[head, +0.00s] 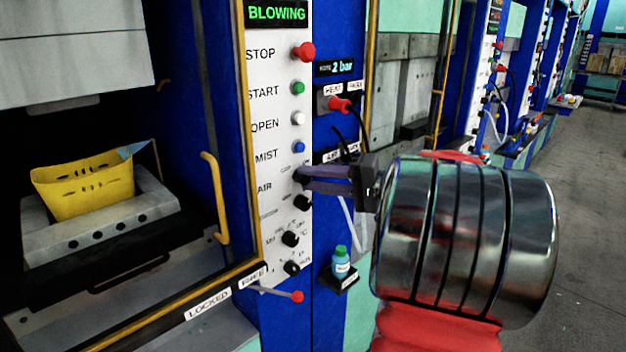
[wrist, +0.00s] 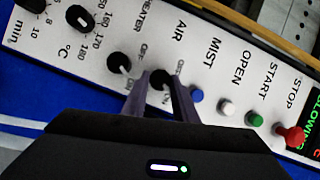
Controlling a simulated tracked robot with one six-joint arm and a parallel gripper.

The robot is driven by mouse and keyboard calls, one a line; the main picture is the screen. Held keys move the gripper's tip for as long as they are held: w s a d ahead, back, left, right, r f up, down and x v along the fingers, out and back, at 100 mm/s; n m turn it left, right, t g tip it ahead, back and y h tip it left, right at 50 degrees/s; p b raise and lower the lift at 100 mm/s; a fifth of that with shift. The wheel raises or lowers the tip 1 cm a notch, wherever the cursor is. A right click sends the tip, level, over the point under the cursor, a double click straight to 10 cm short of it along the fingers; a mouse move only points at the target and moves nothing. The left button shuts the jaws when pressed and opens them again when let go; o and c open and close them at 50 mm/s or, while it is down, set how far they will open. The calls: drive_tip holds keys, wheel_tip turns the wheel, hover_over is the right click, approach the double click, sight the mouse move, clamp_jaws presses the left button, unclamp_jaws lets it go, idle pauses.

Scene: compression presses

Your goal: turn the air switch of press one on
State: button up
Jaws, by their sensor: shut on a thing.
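The air switch, a black knob under the AIR label, shows in the wrist view (wrist: 160,79) between my fingertips. In the head view it is mostly hidden by my gripper (head: 303,181), which reaches in from the right to the white control panel (head: 270,120). My gripper in the wrist view (wrist: 160,92) is shut on the air switch. Its ON and OFF marks are partly covered, so the exact pointer angle is hard to read. The green display (head: 277,13) above the panel reads BLOWING.
The black heater knob (wrist: 119,63) sits close beside the air switch. Blue mist (head: 299,147), white open (head: 299,118), green start (head: 298,88) and red stop (head: 303,52) buttons line the panel. A yellow basket (head: 85,185) sits in the press. A red-tipped lever (head: 297,296) is below.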

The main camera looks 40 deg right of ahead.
drive_tip(key=shift+d+f, duration=0.1)
drive_tip(key=o, duration=1)
drive_tip(key=shift+o, duration=0.2)
drive_tip(key=shift+s, duration=0.1)
drive_tip(key=v, duration=1.3)
drive_tip(key=shift+s, duration=0.35)
drive_tip(key=shift+d, duration=0.1)
